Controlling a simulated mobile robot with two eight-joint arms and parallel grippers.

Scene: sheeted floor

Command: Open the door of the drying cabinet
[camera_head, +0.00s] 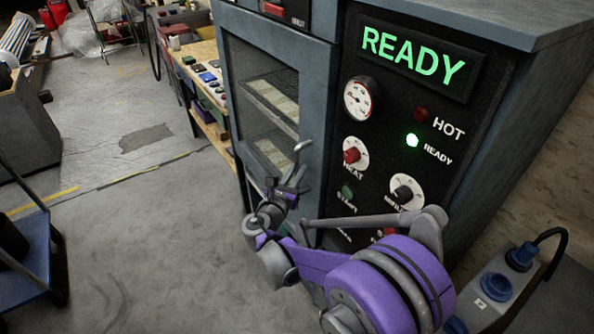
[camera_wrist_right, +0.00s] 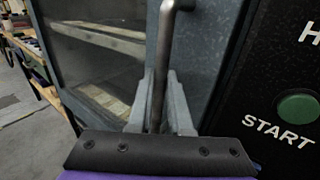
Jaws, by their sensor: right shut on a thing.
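The drying cabinet (camera_head: 440,20) is a blue-grey box with a black control panel (camera_head: 475,130) reading READY in green. Its glazed door (camera_head: 318,60) is on the left of the panel and looks closed; shelves show through the glass. The door handle (camera_wrist_right: 172,40) is a grey metal bar; its upper end (camera_head: 303,146) also shows in the head view. My right gripper (camera_wrist_right: 160,108) is shut on the handle, one finger on each side of the bar. In the head view my right gripper (camera_head: 291,180) is at the door's right edge. My left gripper is not in view.
A wooden bench (camera_head: 205,60) with small items stands behind and left of the cabinet. A blue cart (camera_head: 35,245) is at the left edge. A socket box (camera_head: 497,290) with a cable is at the lower right. The floor (camera_head: 130,220) left of the cabinet is clear.

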